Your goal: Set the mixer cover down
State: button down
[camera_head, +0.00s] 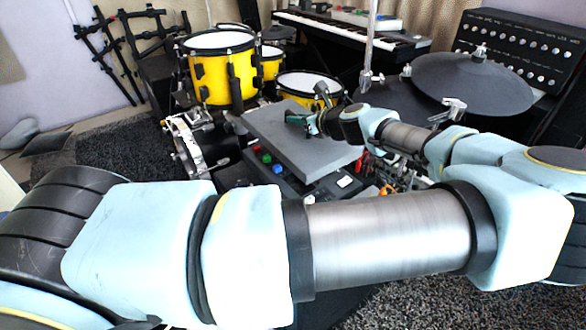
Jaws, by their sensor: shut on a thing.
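The mixer cover (290,150) is a flat grey slab in the middle of the head view. My gripper (298,119) is at its far upper side, shut on it; the fingertips are small and partly hidden. The mixer (318,190), dark with coloured knobs and a white patch, shows below the near edge of the cover. The cover hides the rest of it. I cannot tell whether the cover touches the mixer or hangs just above it.
Yellow drums (222,80) stand behind and left of the cover. A dark cymbal pad (472,82) and a black panel with knobs (515,45) are at the right. A keyboard (350,35) is at the back. My arm crosses the foreground. Carpet (120,155) lies open at left.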

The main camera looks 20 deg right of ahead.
jog(key=shift+s+d+f, duration=0.1)
jog(key=shift+d+f, duration=0.1)
jog(key=shift+d, duration=0.05)
notch_tip(320, 180, down, 9)
jog(key=shift+f+b, duration=0.1)
jog(key=shift+b, duration=0.4)
jog(key=shift+f, duration=0.15)
jog(key=c, duration=0.8)
grip_release()
